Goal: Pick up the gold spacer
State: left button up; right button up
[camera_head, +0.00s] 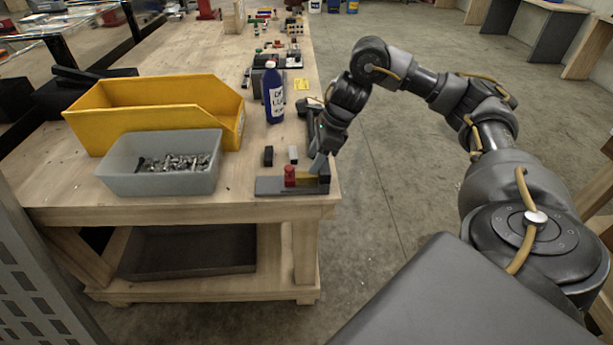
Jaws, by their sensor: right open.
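The gold spacer (305,179) looks like a small yellowish piece on a dark grey fixture (268,186) at the front right corner of the workbench. A red piece (289,175) stands just left of it on the same fixture. My right gripper (319,164) reaches down from the right, with its fingertips just above and right of the spacer. It is open. I cannot tell whether a finger touches the spacer. The spacer is small, and the gripper and fixture may hide part of it. My left gripper is out of view.
A grey bin of metal parts (135,183) and a yellow bin (90,100) stand on the bench's left. A blue bottle (272,92) stands behind the fixture, with small black (268,156) and light (293,154) blocks nearer. Open floor lies right of the bench.

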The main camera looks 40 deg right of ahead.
aim_at(307, 174)
jog(key=x, duration=0.5)
jog(key=shift+s+d+f+p, duration=0.1)
jog(key=shift+s+p, duration=0.05)
jog(key=shift+p, duration=0.15)
jog(key=shift+c, duration=0.5)
grip_shut()
